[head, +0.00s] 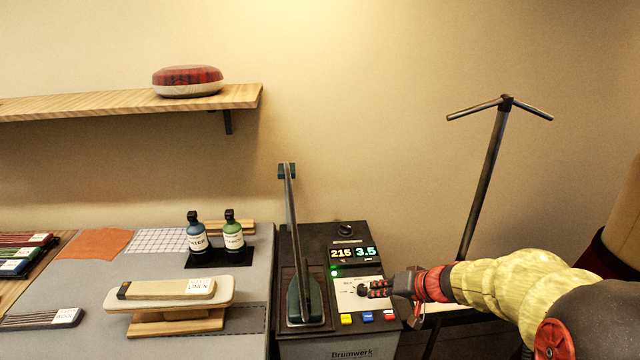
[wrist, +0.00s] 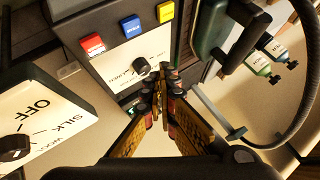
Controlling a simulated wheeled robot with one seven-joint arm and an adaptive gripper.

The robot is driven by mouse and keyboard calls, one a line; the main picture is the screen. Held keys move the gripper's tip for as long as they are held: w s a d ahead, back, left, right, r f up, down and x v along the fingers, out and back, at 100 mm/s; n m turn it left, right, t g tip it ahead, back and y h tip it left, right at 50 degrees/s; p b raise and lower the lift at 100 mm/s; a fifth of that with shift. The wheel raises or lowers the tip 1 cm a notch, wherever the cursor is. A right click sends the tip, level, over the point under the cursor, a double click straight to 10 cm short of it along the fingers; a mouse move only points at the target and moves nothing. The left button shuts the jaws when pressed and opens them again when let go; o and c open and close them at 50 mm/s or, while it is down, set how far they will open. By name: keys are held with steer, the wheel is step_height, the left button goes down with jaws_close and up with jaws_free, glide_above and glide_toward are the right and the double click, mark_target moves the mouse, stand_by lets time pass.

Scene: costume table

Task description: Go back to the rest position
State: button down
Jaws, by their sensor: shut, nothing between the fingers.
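My gripper (head: 376,289) reaches in from the right over the front panel of the dark control unit (head: 310,240). Its fingers are shut with nothing between them. In the wrist view the closed fingertips (wrist: 166,80) appear just beside the black dial (wrist: 140,65) on the white panel; whether they touch it I cannot tell. The unit's display (head: 354,253) reads 215 and 3.5, and a green light glows below it. The rest position itself is not marked in view.
An iron (head: 303,290) stands upright left of the panel. Blue (head: 197,238) and green (head: 233,236) bottles stand behind the board labelled LINEN (head: 168,297). A T-topped stand (head: 490,160) rises behind my arm. A shelf (head: 120,103) holds a red plaid cushion (head: 187,80).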

steer(key=s+a+m+g+h, duration=0.1)
steer(key=s+a+m+g, duration=0.2)
steer(key=s, duration=1.3)
steer(key=s+d+r+n+t+h, duration=0.1)
steer(key=s+r+n+h, duration=0.3)
steer(key=s+r, duration=1)
steer(key=shift+s+r+n, duration=0.15)
steer(key=shift+n, duration=0.35)
steer(key=shift+d, duration=0.1)
